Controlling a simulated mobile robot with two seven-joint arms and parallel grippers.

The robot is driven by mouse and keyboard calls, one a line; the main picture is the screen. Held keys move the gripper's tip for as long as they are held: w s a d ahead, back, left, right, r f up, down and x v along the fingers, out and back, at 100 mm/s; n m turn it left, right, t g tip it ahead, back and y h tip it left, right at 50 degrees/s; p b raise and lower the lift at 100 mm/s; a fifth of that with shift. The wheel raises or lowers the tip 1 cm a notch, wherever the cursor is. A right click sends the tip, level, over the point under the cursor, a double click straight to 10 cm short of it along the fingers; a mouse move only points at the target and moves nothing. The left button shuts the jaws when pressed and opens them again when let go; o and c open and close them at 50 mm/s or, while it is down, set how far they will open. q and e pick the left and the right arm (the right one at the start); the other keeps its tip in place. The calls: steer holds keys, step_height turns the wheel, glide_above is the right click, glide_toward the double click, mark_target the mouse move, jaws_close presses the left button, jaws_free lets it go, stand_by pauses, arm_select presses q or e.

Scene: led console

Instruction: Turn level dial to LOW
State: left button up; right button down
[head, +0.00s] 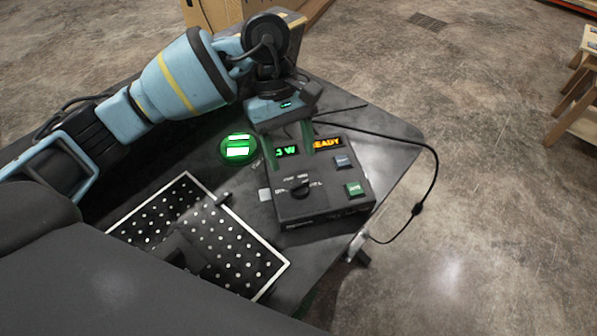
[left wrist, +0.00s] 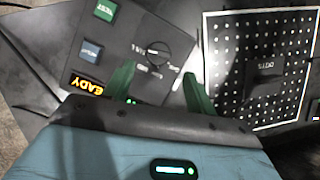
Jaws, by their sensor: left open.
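The dark console (head: 324,205) stands near the table's right end. Its level dial (head: 299,187) is a round black knob on the lower left of the top face, with small labels around it too small to read. In the left wrist view the dial (left wrist: 158,52) sits ahead of the fingers, apart from them. My left gripper (head: 291,143) is above the console's display side, its green fingers apart; the left wrist view also shows the gripper (left wrist: 158,82) open and empty. The fingers partly cover the green display (head: 286,151). My right gripper is not in view.
An orange display (head: 327,143) reads "READY", partly covered. A blue button (head: 343,161) and green button (head: 354,188) sit on the console's right. A glowing green disc (head: 238,148) and white-dotted black panel (head: 255,262) lie left. A black cable (head: 436,170) loops over the table edge.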

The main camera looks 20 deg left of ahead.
mark_target(299, 182)
arm_select(q)
steer(key=shift+x, duration=3.1)
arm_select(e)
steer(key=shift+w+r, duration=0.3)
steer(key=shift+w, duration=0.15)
arm_select(q)
steer(key=c, duration=1)
